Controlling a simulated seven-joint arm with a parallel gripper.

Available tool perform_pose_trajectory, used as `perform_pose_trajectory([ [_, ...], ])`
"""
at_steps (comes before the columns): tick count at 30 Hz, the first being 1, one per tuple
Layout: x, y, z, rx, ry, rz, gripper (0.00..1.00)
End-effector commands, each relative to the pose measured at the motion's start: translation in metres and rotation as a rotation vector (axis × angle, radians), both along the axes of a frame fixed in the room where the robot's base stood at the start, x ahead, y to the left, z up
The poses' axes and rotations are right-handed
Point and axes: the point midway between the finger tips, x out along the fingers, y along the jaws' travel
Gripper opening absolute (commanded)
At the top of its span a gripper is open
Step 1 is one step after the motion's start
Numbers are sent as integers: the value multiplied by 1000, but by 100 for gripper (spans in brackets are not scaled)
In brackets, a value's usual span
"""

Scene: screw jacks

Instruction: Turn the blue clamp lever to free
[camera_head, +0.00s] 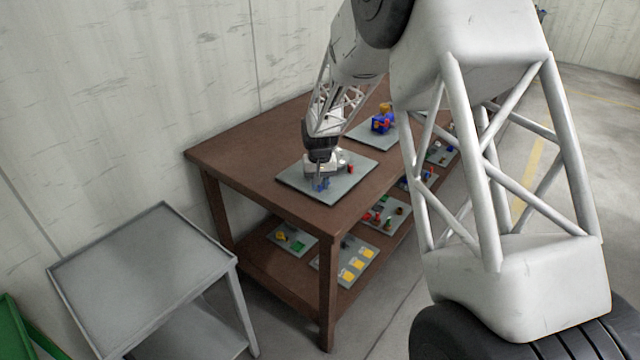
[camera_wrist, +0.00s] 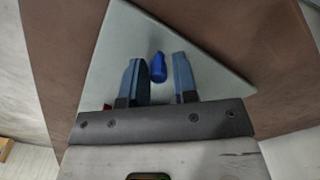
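The blue clamp lever (camera_wrist: 158,67) shows in the wrist view as a small rounded blue piece over a grey plate (camera_wrist: 125,35). My gripper (camera_wrist: 156,72) has its two blue fingers spread, one on each side of the lever. A gap shows between the lever and the right finger; whether the left finger touches it I cannot tell. In the head view my gripper (camera_head: 321,184) points down over the near grey plate (camera_head: 343,194). The lever cannot be told apart from the blue fingers there, and the lever's base and angle are hidden.
A red part (camera_head: 350,169) sits right of my gripper on the plate. A second plate with a blue and red device (camera_head: 382,122) lies farther back on the brown table (camera_head: 240,150). The lower shelf holds several trays. A grey side table (camera_head: 140,270) stands left.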

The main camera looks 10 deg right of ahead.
Motion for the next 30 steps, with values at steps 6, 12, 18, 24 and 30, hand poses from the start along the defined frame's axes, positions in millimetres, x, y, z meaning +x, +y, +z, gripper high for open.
perform_pose_trajectory([
  [6, 0, 0, 0, 0, 1, 0, 42],
  [12, -1, 0, 1, 0, 1, 0, 42],
  [18, 0, 0, 11, 0, 0, 0, 42],
  [24, 0, 0, 34, 0, -1, 0, 42],
  [30, 0, 0, 60, 0, -1, 0, 42],
])
